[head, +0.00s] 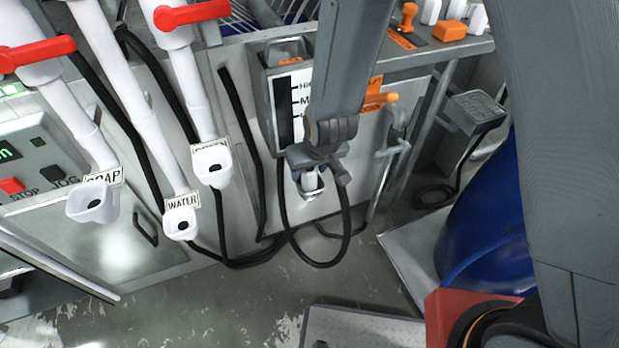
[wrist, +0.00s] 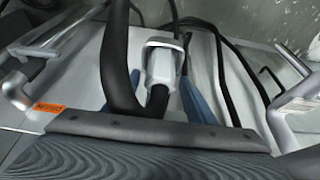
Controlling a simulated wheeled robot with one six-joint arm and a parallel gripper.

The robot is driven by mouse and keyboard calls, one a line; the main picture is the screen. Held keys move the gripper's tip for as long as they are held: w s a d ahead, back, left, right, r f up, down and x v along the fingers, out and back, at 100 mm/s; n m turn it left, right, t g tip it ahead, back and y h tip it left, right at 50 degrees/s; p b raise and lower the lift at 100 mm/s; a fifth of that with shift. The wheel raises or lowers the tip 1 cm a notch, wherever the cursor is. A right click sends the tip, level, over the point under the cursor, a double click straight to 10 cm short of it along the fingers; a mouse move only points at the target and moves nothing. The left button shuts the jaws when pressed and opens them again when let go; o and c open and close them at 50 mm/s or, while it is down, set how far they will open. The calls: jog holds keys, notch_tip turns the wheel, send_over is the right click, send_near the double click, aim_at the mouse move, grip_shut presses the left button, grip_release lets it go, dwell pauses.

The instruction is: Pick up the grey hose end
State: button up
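The grey hose end (wrist: 162,58) is a pale, blocky fitting on a black hose. It is in the upper middle of the wrist view. In the head view it shows as a small pale piece (head: 310,181) below my wrist. My gripper (wrist: 160,82) has blue fingers, one on each side of the fitting. The right finger is very close to it, and a narrow gap seems to show on the left. The black hose partly hides the left finger. In the head view my gripper (head: 314,172) largely covers the hose end, and contact is unclear.
White outlets marked SOAP (head: 92,203) and WATER (head: 181,221) and a third labelled outlet (head: 212,165) stand at left. A level gauge box (head: 288,95) is beside my arm.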

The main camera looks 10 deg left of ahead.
jog(key=c, duration=1.1)
